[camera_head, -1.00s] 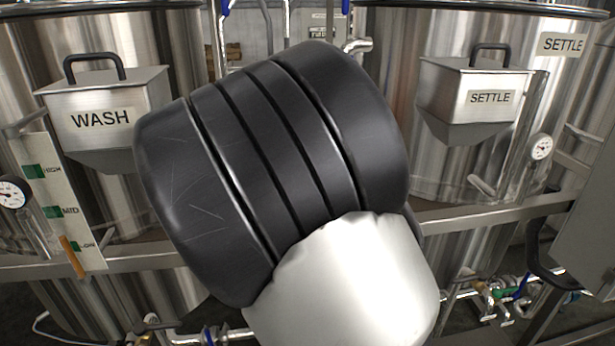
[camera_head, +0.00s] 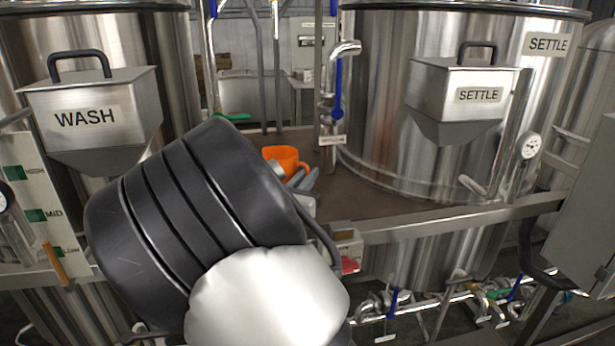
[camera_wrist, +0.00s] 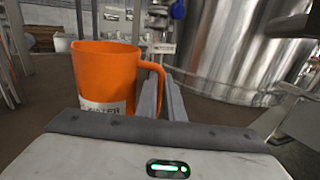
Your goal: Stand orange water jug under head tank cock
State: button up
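The orange water jug (camera_head: 281,155) stands upright just beyond my wrist, between the wash and settle tanks. In the wrist view the jug (camera_wrist: 104,72) is on the left, with a white label partly hidden by my gripper body. Its handle points right. My gripper (camera_wrist: 162,90) has its fingers close together at the handle and appears shut on it. The gripper (camera_head: 303,179) is partly hidden behind my arm in the head view. Whether the jug's base touches the brown deck is hidden. A blue-handled cock (camera_head: 338,98) hangs right of the jug; I cannot tell whether it is the head tank's.
The brown deck (camera_head: 400,215) is bare right of the jug. The settle tank (camera_head: 385,110) bounds it on the right, the wash tank (camera_head: 170,40) on the left. A metal rail (camera_head: 465,218) runs along the front. Vertical pipes (camera_head: 277,70) stand behind the jug.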

jog(key=o, duration=0.4)
jog(key=shift+r, duration=0.1)
